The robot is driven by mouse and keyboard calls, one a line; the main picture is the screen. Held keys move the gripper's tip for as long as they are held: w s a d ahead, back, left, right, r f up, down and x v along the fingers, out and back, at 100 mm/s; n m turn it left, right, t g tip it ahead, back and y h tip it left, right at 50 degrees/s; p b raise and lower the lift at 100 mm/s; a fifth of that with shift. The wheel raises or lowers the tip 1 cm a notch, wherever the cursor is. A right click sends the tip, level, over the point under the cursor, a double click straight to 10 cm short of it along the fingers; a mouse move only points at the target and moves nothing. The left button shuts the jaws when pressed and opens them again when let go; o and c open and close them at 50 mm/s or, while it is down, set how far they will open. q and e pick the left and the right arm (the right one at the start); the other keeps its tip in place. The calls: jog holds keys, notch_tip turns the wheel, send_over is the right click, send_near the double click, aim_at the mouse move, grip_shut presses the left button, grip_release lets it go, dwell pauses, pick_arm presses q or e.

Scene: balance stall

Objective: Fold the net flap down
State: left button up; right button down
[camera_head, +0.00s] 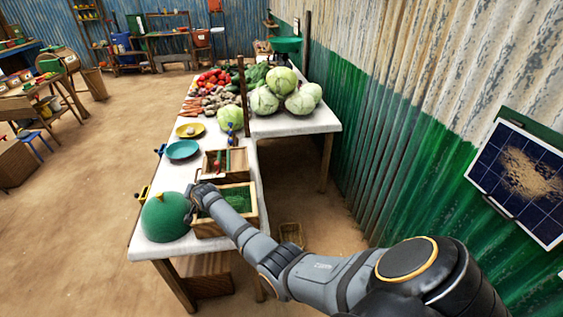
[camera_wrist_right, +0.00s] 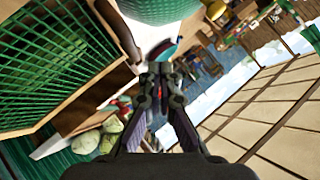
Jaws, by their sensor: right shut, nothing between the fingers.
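A wooden box (camera_head: 210,230) with green net (camera_head: 236,199) stands at the near end of the white-topped table. The net also shows large at the upper left of the right wrist view (camera_wrist_right: 52,50), beside a wooden edge. I cannot tell which part of the net is the flap or how far it is tilted. My right arm reaches across the box's near side. My right gripper (camera_head: 194,191) is at the box's left edge, beside a green dome-shaped thing (camera_head: 163,217). In the right wrist view its fingers (camera_wrist_right: 161,68) are together and empty. My left gripper is not in view.
A smaller wooden box (camera_head: 225,164), a teal plate (camera_head: 183,150) and a yellow plate (camera_head: 190,130) stand farther along the table (camera_head: 150,243). Cabbages (camera_head: 300,101) and other vegetables lie beyond. A corrugated wall (camera_head: 400,130) rises at the right. Open floor lies left.

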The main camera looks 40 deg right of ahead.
jog(key=shift+w+a+f+b, duration=0.2)
jog(key=shift+f+b, duration=0.3)
jog(key=shift+f, duration=0.2)
jog(key=shift+w+a+f+b, duration=0.1)
jog(key=shift+a+f+b, duration=0.1)
jog(key=shift+f+b, duration=0.4)
jog(key=shift+f, duration=0.15)
